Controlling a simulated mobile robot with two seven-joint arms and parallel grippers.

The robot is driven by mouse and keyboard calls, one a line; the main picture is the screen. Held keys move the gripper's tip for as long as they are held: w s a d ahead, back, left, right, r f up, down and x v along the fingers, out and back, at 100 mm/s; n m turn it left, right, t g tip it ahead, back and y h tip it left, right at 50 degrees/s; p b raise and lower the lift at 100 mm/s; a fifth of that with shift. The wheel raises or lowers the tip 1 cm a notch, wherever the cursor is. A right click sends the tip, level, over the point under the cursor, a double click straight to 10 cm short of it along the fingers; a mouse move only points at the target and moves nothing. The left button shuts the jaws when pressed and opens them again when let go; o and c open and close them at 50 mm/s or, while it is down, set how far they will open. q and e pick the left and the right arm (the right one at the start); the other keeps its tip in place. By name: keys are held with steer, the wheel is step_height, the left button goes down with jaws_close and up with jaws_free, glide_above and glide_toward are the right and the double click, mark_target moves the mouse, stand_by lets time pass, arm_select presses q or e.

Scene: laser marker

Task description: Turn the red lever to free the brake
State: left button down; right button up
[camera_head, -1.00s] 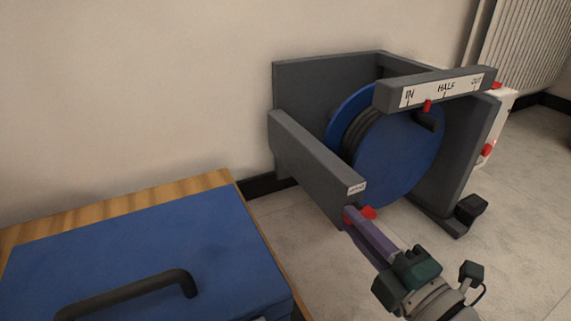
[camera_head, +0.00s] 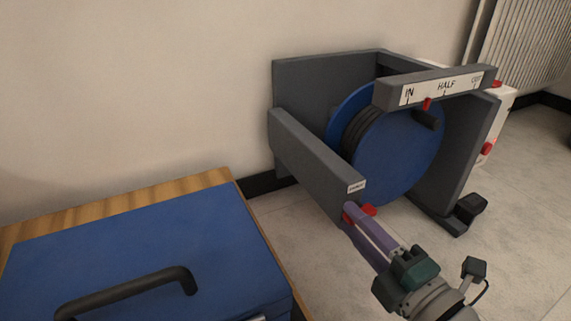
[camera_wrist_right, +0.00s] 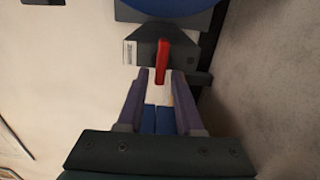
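The red lever (camera_wrist_right: 162,60) is mounted at the labelled end of the grey arm of a reel frame (camera_head: 310,155). In the head view, parts of the red lever (camera_head: 369,210) show at the tips of my right gripper (camera_head: 362,222), and the fingers hide the rest. In the right wrist view, my right gripper (camera_wrist_right: 161,78) has its two purple fingers apart. The lever's near end lies between the tips, with a visible gap on each side. I cannot tell whether either finger touches it. My left gripper is not in view.
A blue reel (camera_head: 395,155) sits in the frame, under a bar marked IN, HALF and OUT (camera_head: 445,88) with a red pointer (camera_head: 427,104) near IN. A blue case (camera_head: 140,245) with a black handle lies on a wooden table (camera_head: 190,187) at left. Open floor lies at right.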

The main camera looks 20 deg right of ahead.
steer(key=shift+o, duration=0.5)
steer(key=s+p, duration=0.2)
steer(key=s, duration=0.8)
steer(key=shift+d+p, duration=0.4)
